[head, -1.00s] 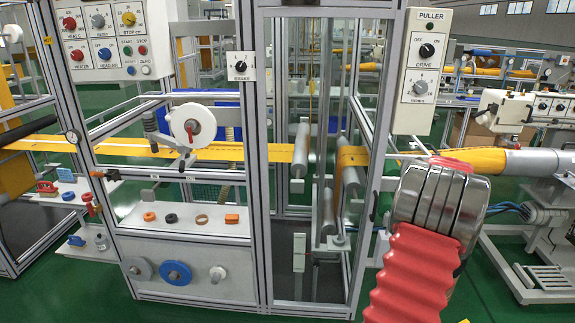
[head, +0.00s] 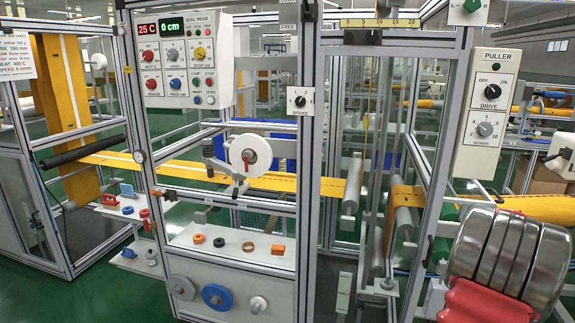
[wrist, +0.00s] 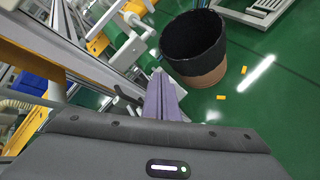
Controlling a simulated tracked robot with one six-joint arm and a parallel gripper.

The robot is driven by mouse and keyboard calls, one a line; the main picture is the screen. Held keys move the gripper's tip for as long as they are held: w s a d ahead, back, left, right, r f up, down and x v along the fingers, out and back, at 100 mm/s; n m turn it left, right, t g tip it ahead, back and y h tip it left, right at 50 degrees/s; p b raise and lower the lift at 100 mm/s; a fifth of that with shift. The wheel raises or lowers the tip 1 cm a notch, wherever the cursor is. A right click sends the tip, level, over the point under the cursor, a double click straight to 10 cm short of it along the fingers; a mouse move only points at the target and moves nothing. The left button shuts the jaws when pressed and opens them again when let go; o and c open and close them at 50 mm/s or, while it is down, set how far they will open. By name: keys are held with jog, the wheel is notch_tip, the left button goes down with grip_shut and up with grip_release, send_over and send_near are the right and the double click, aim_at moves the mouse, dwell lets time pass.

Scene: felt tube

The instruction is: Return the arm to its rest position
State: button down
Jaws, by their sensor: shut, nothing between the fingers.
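My gripper (wrist: 162,78) shows in the wrist view as two lavender fingers pressed together beyond the dark wrist housing. It is shut with nothing between the fingers. It points over the green floor, beside the machine frame and near a black bin. In the head view only part of my arm (head: 508,262) shows, with polished metal rings and a red bellows at the lower right, below the puller panel (head: 487,110). My gripper is outside the head view.
The black and brown bin (wrist: 195,48) stands on the floor with small yellow pieces (wrist: 221,97) beside it. The aluminium machine frame (head: 307,150) fills the head view's middle. A yellow felt band (head: 285,183) runs through it. Open green floor lies right of the bin.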

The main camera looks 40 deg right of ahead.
jog(key=w+a+r+m+g+y, duration=0.1)
jog(key=w+a+m, duration=0.35)
jog(key=a, duration=0.75)
jog(key=w+a+r+m+g+y, duration=0.1)
jog(key=w+a+m, duration=0.1)
jog(key=a+m, duration=0.75)
jog(key=w+a+r+m+g+y, duration=0.1)
jog(key=w+a+m+y, duration=0.15)
jog(key=a, duration=1.25)
jog(key=a+r+n+t+y, duration=0.1)
jog(key=a+r+t+y, duration=0.1)
jog(key=a, duration=1.8)
jog(key=a+r+n+t+y, duration=0.1)
jog(key=a+y, duration=0.3)
jog(key=a, duration=1.7)
jog(key=shift+w+r+n+t, duration=0.2)
jog(key=shift+r+n+t, duration=0.15)
jog(key=shift+t, duration=0.45)
